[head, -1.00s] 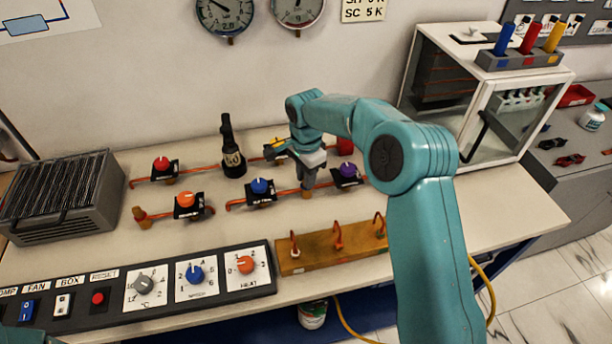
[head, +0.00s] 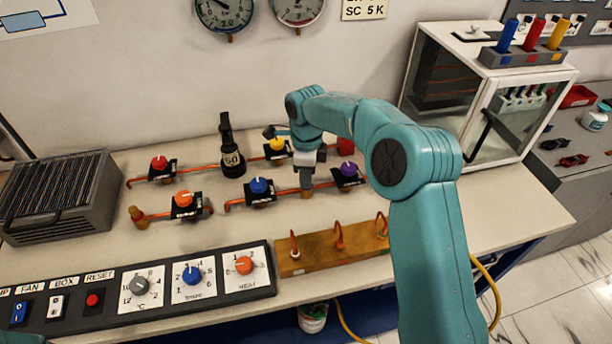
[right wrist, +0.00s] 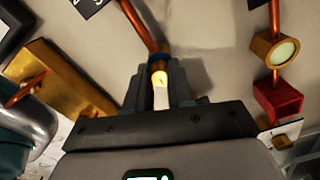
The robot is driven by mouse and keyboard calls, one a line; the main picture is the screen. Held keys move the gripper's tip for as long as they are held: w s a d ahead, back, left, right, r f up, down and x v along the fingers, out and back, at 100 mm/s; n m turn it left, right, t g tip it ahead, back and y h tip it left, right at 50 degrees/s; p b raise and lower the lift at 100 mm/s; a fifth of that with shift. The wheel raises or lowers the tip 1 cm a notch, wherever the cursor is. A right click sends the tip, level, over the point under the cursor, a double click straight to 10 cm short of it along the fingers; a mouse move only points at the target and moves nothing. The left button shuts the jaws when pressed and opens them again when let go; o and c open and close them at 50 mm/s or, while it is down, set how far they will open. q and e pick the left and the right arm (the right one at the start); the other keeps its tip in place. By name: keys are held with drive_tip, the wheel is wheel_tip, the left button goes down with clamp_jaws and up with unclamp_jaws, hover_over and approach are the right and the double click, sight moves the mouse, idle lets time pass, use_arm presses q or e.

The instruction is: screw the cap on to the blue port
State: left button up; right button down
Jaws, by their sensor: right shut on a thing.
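My right gripper (head: 306,188) points down at the end of a copper pipe on the bench, right of the blue-knobbed valve (head: 259,186). In the right wrist view its fingers (right wrist: 160,92) are shut around a small brass-coloured piece, apparently the cap (right wrist: 159,78). A blue band, apparently the blue port (right wrist: 179,62), shows just behind the fingers, where the pipe ends. The cap and port are close together and in line; the fingers hide whether they touch or how far the thread has caught. My left gripper is out of view.
Purple (head: 348,169), yellow (head: 277,146), orange (head: 184,199) and red (head: 160,163) valves stand nearby. A wooden block with hooks (head: 330,256) lies in front. A black bottle-shaped object (head: 231,160) stands left. A glass-fronted cabinet (head: 490,100) is at the right.

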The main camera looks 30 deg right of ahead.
drive_tip(key=shift+s+f+m, duration=0.1)
drive_tip(key=shift+m, duration=0.9)
drive_tip(key=shift+m+b, duration=0.35)
drive_tip(key=shift+m, duration=1.05)
drive_tip(key=c, duration=1.2)
unclamp_jaws()
drive_tip(key=shift+o, duration=0.3)
drive_tip(key=shift+s, duration=0.1)
drive_tip(key=o, duration=0.6)
drive_tip(key=shift+c, duration=0.2)
